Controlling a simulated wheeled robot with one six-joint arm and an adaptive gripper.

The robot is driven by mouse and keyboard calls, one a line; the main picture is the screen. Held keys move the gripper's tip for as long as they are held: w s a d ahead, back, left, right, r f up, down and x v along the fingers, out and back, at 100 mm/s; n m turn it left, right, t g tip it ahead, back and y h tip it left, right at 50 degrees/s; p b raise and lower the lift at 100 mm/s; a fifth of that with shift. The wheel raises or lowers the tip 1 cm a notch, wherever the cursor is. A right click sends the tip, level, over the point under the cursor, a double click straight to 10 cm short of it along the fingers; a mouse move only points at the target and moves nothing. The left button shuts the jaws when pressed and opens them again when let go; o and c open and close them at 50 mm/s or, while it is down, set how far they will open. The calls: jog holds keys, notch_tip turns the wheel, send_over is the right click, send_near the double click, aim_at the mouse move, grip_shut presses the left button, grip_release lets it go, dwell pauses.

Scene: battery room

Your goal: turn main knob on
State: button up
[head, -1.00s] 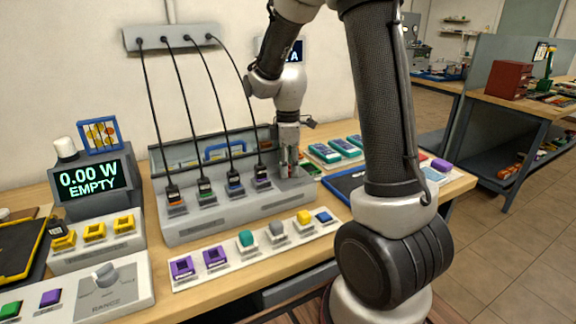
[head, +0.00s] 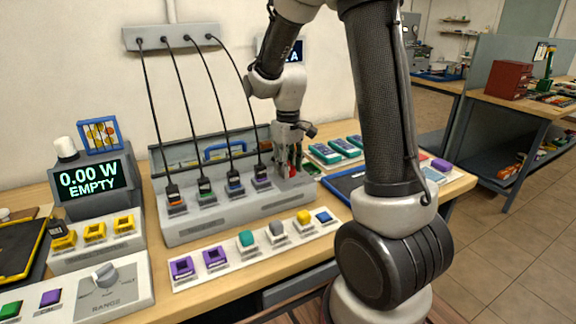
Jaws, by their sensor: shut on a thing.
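The red main knob (head: 293,171) sits at the right end of the grey charger box (head: 230,212). Only a small red part of it shows between my fingers. My gripper (head: 290,172) points down over this end of the box and is shut on the knob. The fingers hide most of the knob, so its exact angle cannot be read. The display (head: 88,183) at the left reads "0.00 W EMPTY".
Several black cables (head: 215,90) hang from the wall box to plugs left of my gripper. A strip of coloured blocks (head: 262,245) lies in front of the charger box. A grey range knob (head: 105,275) is at front left. Teal packs (head: 340,147) lie to the right.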

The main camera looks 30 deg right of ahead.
jog(key=shift+m, duration=1.6)
jog(key=o, duration=1.1)
jog(key=shift+c, duration=0.2)
notch_tip(320, 180, up, 12)
